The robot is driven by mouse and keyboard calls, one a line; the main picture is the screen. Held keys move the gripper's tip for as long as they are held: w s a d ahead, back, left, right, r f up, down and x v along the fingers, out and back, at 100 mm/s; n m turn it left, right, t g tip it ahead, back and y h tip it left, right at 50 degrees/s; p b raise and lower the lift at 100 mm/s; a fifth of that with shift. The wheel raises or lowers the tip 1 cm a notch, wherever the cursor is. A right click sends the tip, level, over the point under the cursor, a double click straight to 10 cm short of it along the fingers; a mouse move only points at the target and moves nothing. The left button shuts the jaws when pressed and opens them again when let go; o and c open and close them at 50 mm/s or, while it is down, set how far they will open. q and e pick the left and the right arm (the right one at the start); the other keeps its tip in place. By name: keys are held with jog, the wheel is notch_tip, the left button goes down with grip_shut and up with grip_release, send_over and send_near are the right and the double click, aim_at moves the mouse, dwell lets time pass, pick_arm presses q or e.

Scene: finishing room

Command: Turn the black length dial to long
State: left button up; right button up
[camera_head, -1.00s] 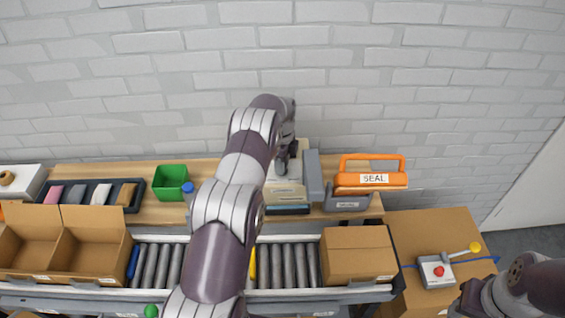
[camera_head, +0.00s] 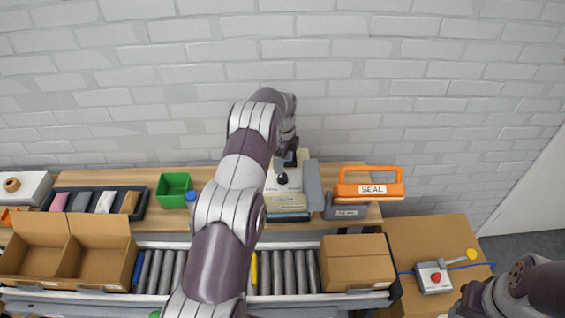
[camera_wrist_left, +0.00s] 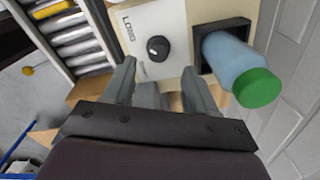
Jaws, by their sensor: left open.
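The black length dial (camera_wrist_left: 158,48) is a round knob with a light mark on the machine's pale panel (camera_wrist_left: 150,17). The word LONG is printed beside it, to the left in the wrist view. The dial (camera_head: 282,179) also shows in the head view, on the panel just in front of my left gripper (camera_head: 288,160). In the wrist view my left gripper (camera_wrist_left: 160,84) is open, its two fingers apart, with the dial just beyond the gap between the tips. The fingers do not hold it. My right arm shows at the lower right; its gripper is out of view.
A blue bottle with a green cap (camera_wrist_left: 238,68) stands in a dark square holder beside the dial. An orange SEAL handle (camera_head: 370,188) is right of the machine. A green bin (camera_head: 173,188) is left. Rollers and a closed carton (camera_head: 357,264) lie in front.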

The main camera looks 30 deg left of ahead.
pick_arm(q)
notch_tip(320, 180, up, 8)
jog(key=p, duration=0.5)
jog(key=shift+f, duration=0.25)
pick_arm(e)
notch_tip(320, 180, up, 7)
pick_arm(q)
jog(key=shift+s, duration=0.1)
pick_arm(e)
jog(key=shift+s, duration=0.1)
